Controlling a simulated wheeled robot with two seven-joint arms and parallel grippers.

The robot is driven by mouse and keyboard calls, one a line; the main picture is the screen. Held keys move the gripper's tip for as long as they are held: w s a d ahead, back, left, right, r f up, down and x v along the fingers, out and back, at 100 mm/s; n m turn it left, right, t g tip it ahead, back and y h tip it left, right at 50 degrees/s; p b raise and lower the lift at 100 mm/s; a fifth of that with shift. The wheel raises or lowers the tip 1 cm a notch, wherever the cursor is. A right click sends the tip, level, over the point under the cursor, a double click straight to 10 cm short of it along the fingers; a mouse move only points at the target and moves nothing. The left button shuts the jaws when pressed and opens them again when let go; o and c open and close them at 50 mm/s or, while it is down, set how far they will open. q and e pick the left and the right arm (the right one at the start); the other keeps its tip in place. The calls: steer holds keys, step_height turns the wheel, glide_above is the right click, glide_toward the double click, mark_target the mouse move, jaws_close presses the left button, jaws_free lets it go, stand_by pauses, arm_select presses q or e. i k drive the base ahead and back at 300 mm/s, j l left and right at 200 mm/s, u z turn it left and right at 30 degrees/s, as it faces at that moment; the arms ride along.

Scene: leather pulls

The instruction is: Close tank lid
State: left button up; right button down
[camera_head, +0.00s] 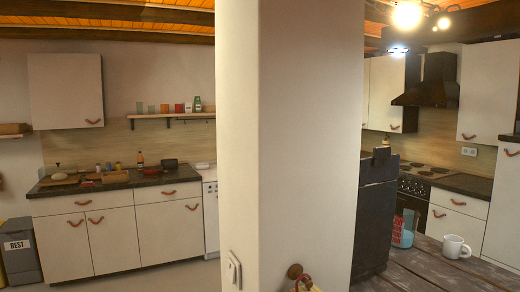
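No tank or lid can be clearly made out. Neither of my grippers is in view.
The wide white pillar (300,130) blocks the middle. A white mug (456,246) and a red-and-blue container (402,232) stand on the wooden table (425,272). A kitchen counter (110,184) lies at left, a stove (420,172) at right. Floor shows at lower left.

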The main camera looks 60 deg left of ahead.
mark_target(384, 167)
steer(key=u, duration=1.6)
